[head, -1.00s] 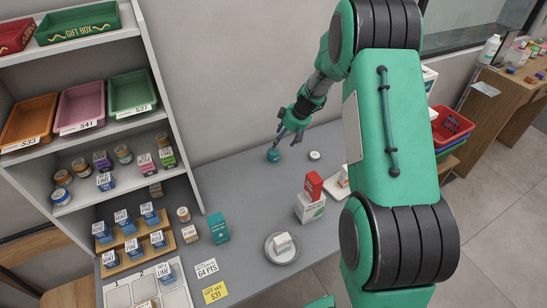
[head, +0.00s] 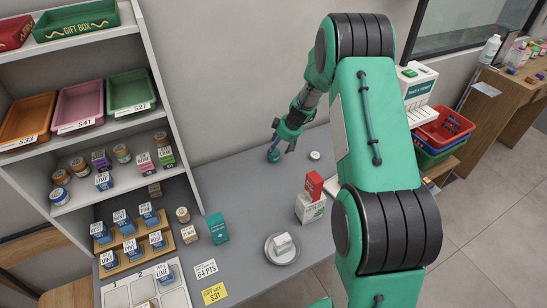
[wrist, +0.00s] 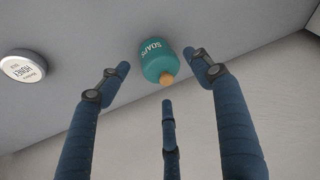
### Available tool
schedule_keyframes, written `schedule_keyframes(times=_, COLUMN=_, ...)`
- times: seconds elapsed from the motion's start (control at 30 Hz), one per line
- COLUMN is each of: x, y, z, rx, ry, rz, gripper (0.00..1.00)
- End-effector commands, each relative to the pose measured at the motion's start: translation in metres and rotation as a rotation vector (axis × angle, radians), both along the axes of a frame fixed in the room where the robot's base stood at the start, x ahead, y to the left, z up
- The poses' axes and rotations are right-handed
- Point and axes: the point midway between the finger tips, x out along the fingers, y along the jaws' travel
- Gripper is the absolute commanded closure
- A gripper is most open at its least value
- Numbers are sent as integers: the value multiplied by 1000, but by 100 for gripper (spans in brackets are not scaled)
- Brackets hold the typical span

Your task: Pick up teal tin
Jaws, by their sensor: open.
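The teal tin (head: 273,155) stands at the back of the grey counter, near the wall, partly hidden by my fingers in the head view.
A red box and a white carton (head: 308,208) stand nearer, beside a plate (head: 269,253). A shelf (head: 160,80) rises at left. The counter between is clear.

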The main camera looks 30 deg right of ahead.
Motion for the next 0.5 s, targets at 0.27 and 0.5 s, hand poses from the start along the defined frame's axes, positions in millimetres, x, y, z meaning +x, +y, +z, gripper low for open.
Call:
schedule_keyframes(times=0.27, x=7, y=5, z=-21, rx=0, ry=2, rz=0, gripper=35)
schedule_keyframes(times=0.5, x=17, y=10, z=-42, rx=0, ry=1, rz=0, gripper=35)
